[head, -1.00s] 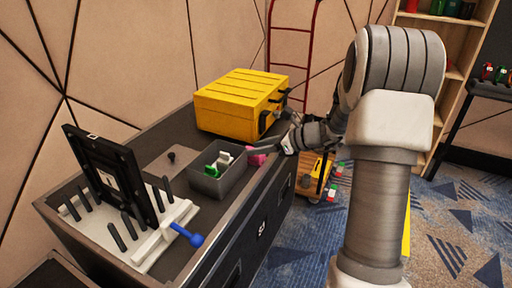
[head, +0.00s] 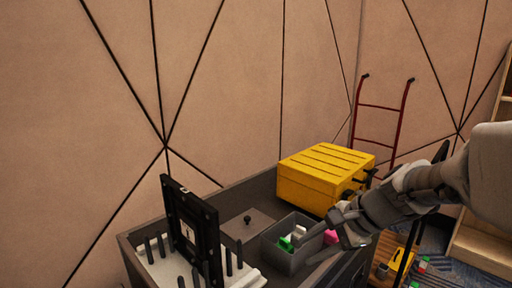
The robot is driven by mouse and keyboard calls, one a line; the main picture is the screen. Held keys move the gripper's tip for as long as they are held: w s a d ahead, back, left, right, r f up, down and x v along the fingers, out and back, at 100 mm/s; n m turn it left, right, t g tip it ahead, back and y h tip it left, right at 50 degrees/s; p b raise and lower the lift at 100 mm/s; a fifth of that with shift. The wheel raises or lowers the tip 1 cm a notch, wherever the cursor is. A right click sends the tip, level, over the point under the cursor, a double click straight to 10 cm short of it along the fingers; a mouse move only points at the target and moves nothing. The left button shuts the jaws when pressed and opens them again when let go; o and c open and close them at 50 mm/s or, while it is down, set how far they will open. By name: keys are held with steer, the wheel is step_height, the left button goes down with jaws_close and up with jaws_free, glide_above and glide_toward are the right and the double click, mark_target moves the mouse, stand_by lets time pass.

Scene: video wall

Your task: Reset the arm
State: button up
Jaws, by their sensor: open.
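My gripper (head: 345,232) is at the right of the picture, over the right edge of the dark cabinet (head: 262,190), with its fingers pointing down and left. It is open. A pink block (head: 331,237) shows right by the fingers, partly covered by them; they do not appear closed on it. My forearm comes in from the right edge.
A grey bin (head: 284,262) with green and white pieces stands left of my gripper. A yellow toolbox (head: 322,176) sits behind it. A black upright frame (head: 190,232) with dark pegs stands at the left. A red ladder-like rack (head: 380,106) leans by the wall.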

steer(key=s+d+r+n+h, duration=0.1)
steer(key=s+n+h, duration=0.2)
steer(key=s+n, duration=0.4)
steer(key=s+d+r+n+t+h, duration=0.1)
steer(key=s+r+n+h, duration=0.1)
steer(key=s+n, duration=0.5)
steer(key=s+h, duration=0.1)
steer(key=s, duration=0.1)
steer(key=shift+s, duration=0.4)
